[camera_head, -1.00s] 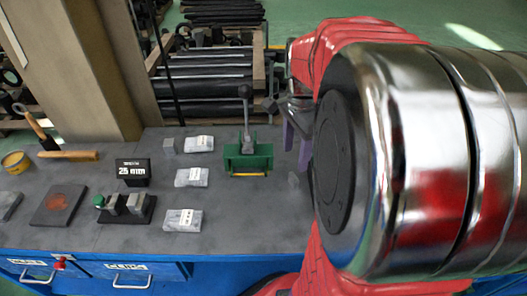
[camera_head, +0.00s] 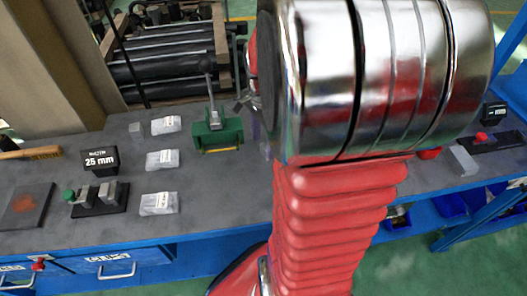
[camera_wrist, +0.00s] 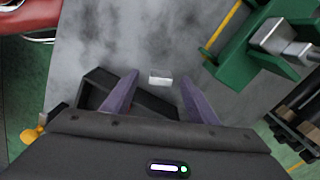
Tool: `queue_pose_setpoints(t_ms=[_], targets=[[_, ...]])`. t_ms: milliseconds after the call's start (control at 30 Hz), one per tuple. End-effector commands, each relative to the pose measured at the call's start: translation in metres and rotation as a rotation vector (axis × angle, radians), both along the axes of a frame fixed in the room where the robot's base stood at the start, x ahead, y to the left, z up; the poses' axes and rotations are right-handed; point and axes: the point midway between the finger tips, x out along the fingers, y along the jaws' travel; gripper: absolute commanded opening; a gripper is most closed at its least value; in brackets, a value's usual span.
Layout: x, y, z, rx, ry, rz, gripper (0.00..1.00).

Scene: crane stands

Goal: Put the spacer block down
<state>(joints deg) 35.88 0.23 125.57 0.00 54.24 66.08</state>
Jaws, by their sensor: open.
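A small pale grey block (camera_wrist: 160,77), which looks like the spacer block, shows in the wrist view. It lies between and just beyond my fingertips, over the grey bench top (camera_wrist: 140,35). A gap shows on both sides of it. My gripper (camera_wrist: 158,80) is open, with its two purple fingers apart. In the head view my arm hides the block, and only a bit of purple finger shows beside the green vise (camera_head: 217,133). I cannot tell whether the block touches the bench.
A dark open frame or tray (camera_wrist: 150,103) lies partly hidden behind my fingers. The vise is close on the right in the wrist view. Labelled grey blocks (camera_head: 159,204), a "25 mm" sign (camera_head: 99,160) and a green-knobbed fixture (camera_head: 97,198) stand left. A grey block (camera_head: 463,161) sits far right.

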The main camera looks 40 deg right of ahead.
Motion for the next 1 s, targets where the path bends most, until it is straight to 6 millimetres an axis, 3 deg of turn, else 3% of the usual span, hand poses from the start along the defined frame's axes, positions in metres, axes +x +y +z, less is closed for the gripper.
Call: queue_pose_setpoints(t_ms=[333,900,1000], targets=[[0.003,-0.002,-0.039,0.0,0.0,0.0,0.53],[0.003,-0.002,-0.041,0.0,-0.001,0.0,0.53],[0.003,-0.002,-0.041,0.0,-0.001,0.0,0.46]])
